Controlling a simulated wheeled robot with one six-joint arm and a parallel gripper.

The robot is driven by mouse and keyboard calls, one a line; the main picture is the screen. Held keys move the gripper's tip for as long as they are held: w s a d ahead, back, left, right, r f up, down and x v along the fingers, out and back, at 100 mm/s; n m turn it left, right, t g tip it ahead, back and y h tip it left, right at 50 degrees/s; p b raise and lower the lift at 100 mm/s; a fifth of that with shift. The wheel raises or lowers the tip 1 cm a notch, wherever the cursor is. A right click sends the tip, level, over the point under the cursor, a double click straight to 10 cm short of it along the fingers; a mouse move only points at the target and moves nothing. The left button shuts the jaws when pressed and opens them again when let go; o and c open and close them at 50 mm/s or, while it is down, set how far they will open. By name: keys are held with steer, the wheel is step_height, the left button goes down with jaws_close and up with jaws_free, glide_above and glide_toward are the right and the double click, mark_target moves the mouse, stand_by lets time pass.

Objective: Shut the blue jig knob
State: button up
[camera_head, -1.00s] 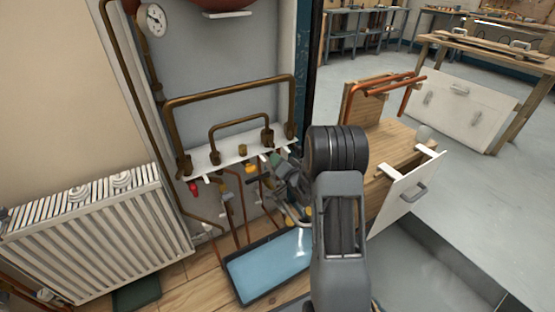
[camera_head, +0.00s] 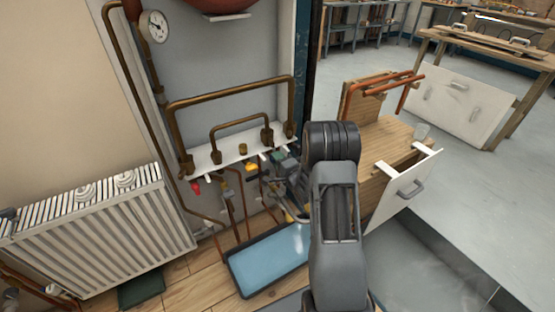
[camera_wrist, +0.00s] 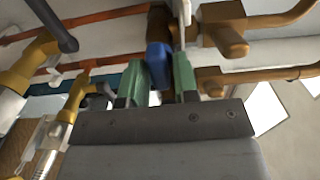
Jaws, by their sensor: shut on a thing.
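The blue knob (camera_wrist: 158,62) shows in the wrist view, in front of the brass pipework. My gripper (camera_wrist: 160,78) has green-padded fingers on either side of the knob and is shut on it. The right finger lies close along the knob, and the left finger is at its lower left. The fingers and the housing hide part of the knob. In the head view my gripper is partly hidden by my own arm, below the right end of the white pipe bracket (camera_head: 203,160). The blue knob cannot be made out there.
Brass pipes and valves crowd around my gripper, with a yellow handle (camera_head: 252,168) and a red handle (camera_head: 195,188) to the left. A blue tray (camera_head: 268,262) lies below. A white radiator (camera_head: 95,235) stands left and a wooden bench (camera_head: 385,150) right.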

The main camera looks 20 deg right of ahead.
stand_by(0.4)
steer(key=o, duration=0.7)
steer(key=shift+o, duration=0.2)
steer(key=s+d+p, duration=0.1)
steer(key=s+p, duration=0.1)
steer(key=s, duration=1.1)
steer(key=shift+s+d+p, duration=0.3)
steer(key=shift+s+p, duration=0.05)
